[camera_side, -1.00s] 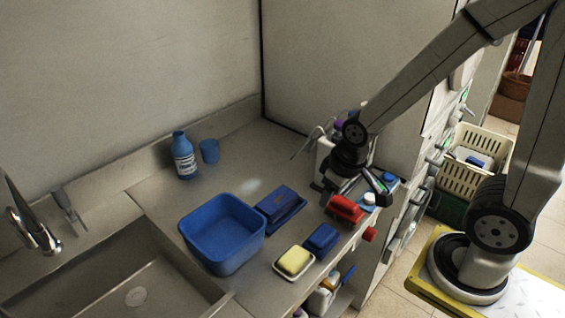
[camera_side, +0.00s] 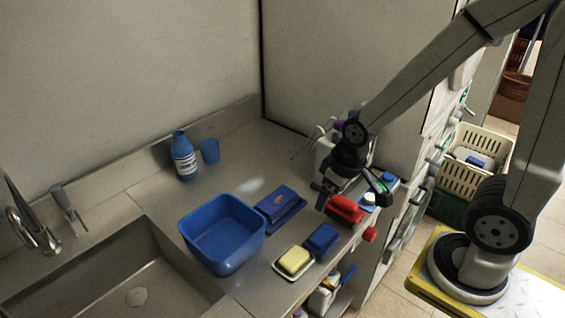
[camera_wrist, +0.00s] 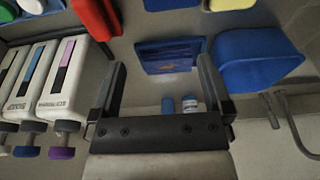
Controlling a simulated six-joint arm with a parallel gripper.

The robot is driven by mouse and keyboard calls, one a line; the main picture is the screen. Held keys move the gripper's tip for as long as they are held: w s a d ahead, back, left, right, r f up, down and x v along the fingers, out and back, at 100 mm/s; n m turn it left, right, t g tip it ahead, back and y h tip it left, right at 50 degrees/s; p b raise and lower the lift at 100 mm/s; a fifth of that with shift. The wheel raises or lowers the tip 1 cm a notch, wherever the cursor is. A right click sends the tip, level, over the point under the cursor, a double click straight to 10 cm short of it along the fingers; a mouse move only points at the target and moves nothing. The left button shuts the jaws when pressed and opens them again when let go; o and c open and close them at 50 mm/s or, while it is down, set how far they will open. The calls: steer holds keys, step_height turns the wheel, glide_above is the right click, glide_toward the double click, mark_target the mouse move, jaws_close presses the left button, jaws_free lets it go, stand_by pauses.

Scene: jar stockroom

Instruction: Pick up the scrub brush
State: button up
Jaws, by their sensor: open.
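The red object (camera_side: 345,208), which looks like the scrub brush, lies on the counter near its front edge. In the wrist view it shows only partly (camera_wrist: 96,16), at the top, left of the space between the fingers. Its bristles cannot be made out. My gripper (camera_side: 352,192) is open just behind and above it in the side view, with one finger on either side. In the wrist view my gripper (camera_wrist: 162,62) has nothing between its fingers. Whether a finger touches the red object is unclear.
A blue block (camera_side: 321,239) and a yellow sponge (camera_side: 294,260) sit left of the red object. Further left are a blue box (camera_side: 277,202) and a blue basin (camera_side: 188,236). White dispensers (camera_wrist: 62,85) stand close beside my gripper. A bottle (camera_side: 183,160) stands behind.

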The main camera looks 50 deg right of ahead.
steer(key=g, duration=0.3)
glide_above(346, 201)
step_height(346, 201, down, 4)
steer(key=shift+w+d+r, duration=0.1)
steer(key=shift+d+r, duration=0.05)
steer(key=shift+r, duration=0.05)
steer(key=shift+f, duration=1.3)
steer(key=shift+f, duration=0.1)
steer(key=shift+f, duration=2.5)
